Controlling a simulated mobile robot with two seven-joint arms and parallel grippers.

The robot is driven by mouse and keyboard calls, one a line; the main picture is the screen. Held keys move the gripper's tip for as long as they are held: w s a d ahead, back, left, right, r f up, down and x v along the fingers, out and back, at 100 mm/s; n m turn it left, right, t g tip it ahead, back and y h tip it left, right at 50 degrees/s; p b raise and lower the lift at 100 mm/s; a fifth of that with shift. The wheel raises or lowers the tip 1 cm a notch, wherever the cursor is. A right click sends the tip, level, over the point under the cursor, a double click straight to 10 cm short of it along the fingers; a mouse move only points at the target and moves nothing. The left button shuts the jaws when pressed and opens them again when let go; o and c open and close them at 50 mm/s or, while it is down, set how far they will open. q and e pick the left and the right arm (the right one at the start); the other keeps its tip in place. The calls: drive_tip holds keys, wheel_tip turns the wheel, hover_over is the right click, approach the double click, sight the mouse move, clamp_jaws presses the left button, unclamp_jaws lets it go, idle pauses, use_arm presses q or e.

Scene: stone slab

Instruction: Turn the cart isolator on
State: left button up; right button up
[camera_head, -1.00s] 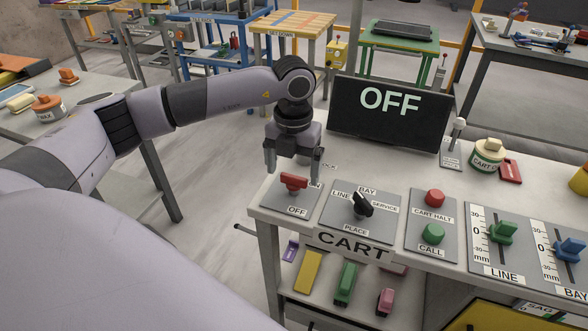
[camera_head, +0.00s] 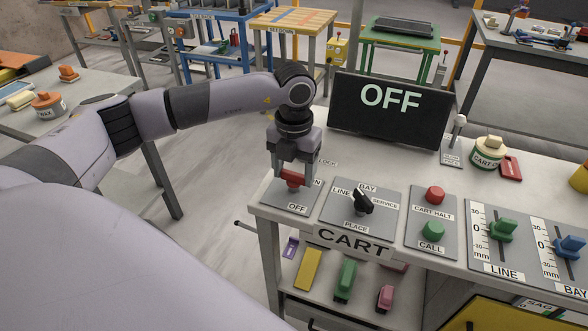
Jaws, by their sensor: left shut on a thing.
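The cart isolator is a red rotary handle (camera_head: 291,180) on a grey plate (camera_head: 274,197) at the left end of the bench. The plate's labels read OFF at the front, with LOCK behind and part of ON at the right. My left gripper (camera_head: 292,182) points down over the plate, with its fingers shut on the red handle, which they partly cover. The black display (camera_head: 388,112) behind reads OFF. My right gripper is not in the view.
Right of the isolator are a black selector knob (camera_head: 362,203), a red button (camera_head: 435,194), a green button (camera_head: 432,231) and green and blue sliders. A CART sign (camera_head: 352,243) hangs on the bench front. A lidded container (camera_head: 488,154) stands at the back right.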

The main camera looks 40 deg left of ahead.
use_arm(q)
drive_tip(key=m+b, duration=0.2)
drive_tip(key=m, duration=0.2)
drive_tip(key=shift+m, duration=0.3)
drive_tip(key=m+b, duration=0.2)
drive_tip(key=m, duration=0.2)
drive_tip(key=m+b, duration=0.1)
drive_tip(key=m, duration=0.4)
drive_tip(key=shift+w+b, duration=0.1)
drive_tip(key=shift+b, duration=0.25)
drive_tip(key=shift+r+m+b, duration=0.15)
drive_tip(key=shift+m+b, duration=0.35)
drive_tip(key=shift+m, duration=1.4)
drive_tip(key=o, duration=1.1)
drive_tip(key=shift+c, duration=0.2)
